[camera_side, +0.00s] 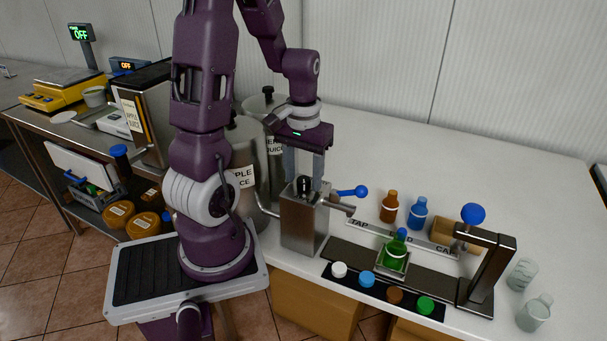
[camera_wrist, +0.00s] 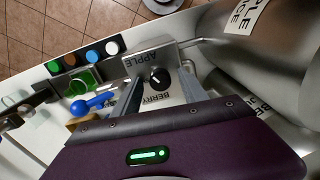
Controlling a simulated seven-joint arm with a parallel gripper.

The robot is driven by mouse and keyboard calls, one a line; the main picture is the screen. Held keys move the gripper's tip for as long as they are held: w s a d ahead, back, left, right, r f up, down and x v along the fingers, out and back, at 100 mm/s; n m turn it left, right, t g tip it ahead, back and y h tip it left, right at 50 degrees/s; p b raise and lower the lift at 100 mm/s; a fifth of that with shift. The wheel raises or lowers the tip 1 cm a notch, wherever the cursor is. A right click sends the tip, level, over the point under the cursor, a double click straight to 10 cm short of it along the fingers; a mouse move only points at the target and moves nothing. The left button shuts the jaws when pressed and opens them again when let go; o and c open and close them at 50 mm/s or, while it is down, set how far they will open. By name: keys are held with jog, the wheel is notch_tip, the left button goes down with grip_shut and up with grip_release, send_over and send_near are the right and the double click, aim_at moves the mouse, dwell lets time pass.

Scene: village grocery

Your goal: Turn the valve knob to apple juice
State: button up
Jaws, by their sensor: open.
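The black valve knob (camera_side: 304,185) sits on top of a steel valve box (camera_side: 300,225) with a tap and a blue-ended lever (camera_side: 352,192). In the wrist view the knob (camera_wrist: 159,78) lies between an APPLE label (camera_wrist: 140,60) and a BERRY label (camera_wrist: 160,100). A small pale mark shows on the knob, but I cannot tell for sure which label it points to. My gripper (camera_side: 304,178) is open, pointing down over the box, one finger on each side of the knob. I cannot tell whether the fingers touch it.
Two steel juice containers (camera_side: 243,155) stand behind the valve box, with a pipe to it. To the right are a green bottle (camera_side: 396,248) in a holder, a capping press (camera_side: 487,265), several coloured caps (camera_side: 367,279), brown and blue bottles (camera_side: 389,206), and clear glassware (camera_side: 534,313).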

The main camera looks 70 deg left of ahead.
aim_at(303, 179)
notch_tip(303, 179, up, 7)
jog(key=shift+r, duration=0.1)
dwell(0.4)
jog(key=s+d+r+m+t, duration=0.2)
jog(key=d+r+m, duration=0.2)
jog(key=d, duration=0.5)
jog(key=s+d+r+m+t, duration=0.3)
jog(key=d+r+m, duration=0.1)
jog(key=d, duration=0.5)
jog(key=shift+s+d+t, duration=0.25)
jog(key=shift+s+t, duration=0.05)
jog(key=shift+s, duration=0.05)
